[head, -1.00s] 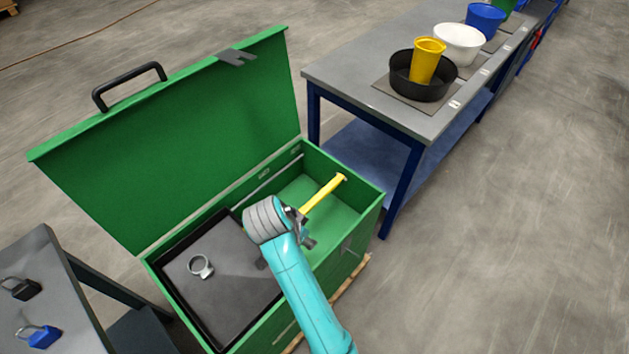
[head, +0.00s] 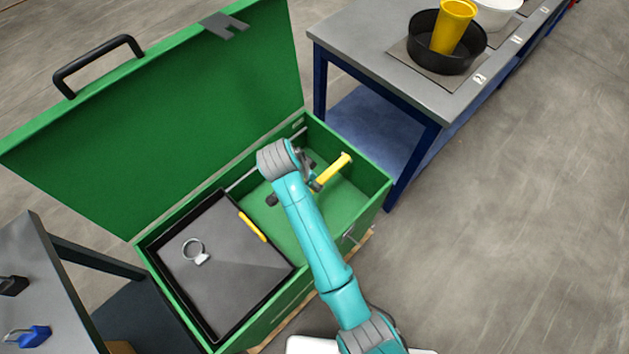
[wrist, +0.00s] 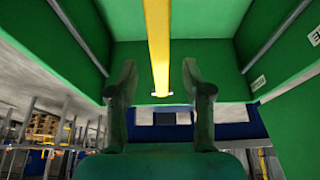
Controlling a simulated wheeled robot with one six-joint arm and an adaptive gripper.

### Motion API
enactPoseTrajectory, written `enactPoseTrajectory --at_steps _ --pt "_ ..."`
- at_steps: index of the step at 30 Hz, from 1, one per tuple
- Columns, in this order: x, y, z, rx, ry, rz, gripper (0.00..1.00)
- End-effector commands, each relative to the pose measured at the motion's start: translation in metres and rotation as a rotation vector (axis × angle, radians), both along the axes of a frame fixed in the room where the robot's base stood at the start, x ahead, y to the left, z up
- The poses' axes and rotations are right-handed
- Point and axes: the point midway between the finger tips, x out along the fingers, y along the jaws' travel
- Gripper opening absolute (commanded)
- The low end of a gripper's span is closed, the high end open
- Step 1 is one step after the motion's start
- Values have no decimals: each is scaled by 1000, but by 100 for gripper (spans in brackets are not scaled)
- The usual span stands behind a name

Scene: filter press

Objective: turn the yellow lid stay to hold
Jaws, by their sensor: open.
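The yellow lid stay (head: 333,168) is a flat bar in the right part of the open green box, its outer end near the right wall. My arm hides its other end in the head view. In the wrist view the stay (wrist: 158,40) comes down from the top edge and ends between my fingers. My gripper (wrist: 162,84) is open, one finger on each side of the bar, with no clear contact. In the head view my gripper (head: 294,192) is over the green compartment. The green lid (head: 170,110) stands raised.
A workbench (head: 400,75) with a black pan (head: 445,50) stands behind right. A table with padlocks (head: 28,337) is at left.

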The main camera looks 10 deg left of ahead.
Motion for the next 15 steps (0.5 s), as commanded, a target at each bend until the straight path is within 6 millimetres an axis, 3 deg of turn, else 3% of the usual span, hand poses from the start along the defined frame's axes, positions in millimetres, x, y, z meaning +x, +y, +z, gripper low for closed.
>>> enactPoseTrajectory --at_steps 6,15 --pt "9 -7 -28 -1 1 -1 50" --pt "13 -10 -39 0 0 0 50"
